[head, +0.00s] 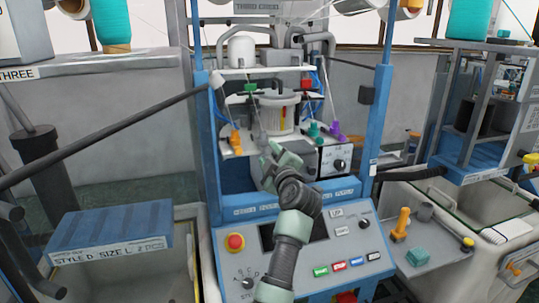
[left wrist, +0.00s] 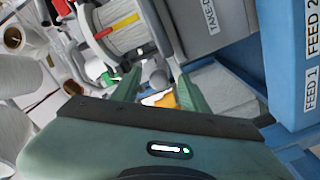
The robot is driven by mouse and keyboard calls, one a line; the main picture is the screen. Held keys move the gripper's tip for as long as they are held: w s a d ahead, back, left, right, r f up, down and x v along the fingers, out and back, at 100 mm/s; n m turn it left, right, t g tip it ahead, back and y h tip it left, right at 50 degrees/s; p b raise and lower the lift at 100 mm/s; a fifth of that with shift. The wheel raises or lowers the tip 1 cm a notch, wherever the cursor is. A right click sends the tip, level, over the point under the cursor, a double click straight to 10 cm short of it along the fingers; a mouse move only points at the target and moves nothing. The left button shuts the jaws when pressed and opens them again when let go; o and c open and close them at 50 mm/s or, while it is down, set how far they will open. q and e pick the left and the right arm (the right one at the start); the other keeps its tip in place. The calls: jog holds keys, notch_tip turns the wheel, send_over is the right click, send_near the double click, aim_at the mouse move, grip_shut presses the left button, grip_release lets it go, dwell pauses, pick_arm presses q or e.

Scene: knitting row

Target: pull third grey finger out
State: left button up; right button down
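On the machine's white ledge stands a row of coloured fingers: an orange one (head: 235,138), a teal one (head: 313,130) and a purple one (head: 333,136). A slim grey piece (head: 262,136) rises between the orange and teal ones, partly hidden by my gripper. My left gripper (head: 270,158) is at the ledge, just in front of this grey piece. In the left wrist view its two green fingers (left wrist: 157,88) are apart. A round grey knob (left wrist: 158,77) shows between and just beyond the tips; contact cannot be told. My right gripper is not in view.
Blue posts (head: 380,110) flank the work space. A white ribbed drum (head: 275,112) sits behind the ledge. Below is a sloping control panel (head: 310,260) with coloured buttons. A dark bar (head: 110,135) crosses at left. A blue tray (head: 110,232) is at lower left.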

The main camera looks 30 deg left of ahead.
pick_arm(q)
jog(key=shift+s+d, duration=0.1)
jog(key=shift+d, duration=0.05)
jog(key=b+v, duration=0.2)
jog(key=v, duration=0.5)
jog(key=shift+d, duration=0.15)
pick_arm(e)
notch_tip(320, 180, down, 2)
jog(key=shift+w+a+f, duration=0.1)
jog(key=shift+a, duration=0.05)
pick_arm(q)
jog(key=shift+s, duration=0.15)
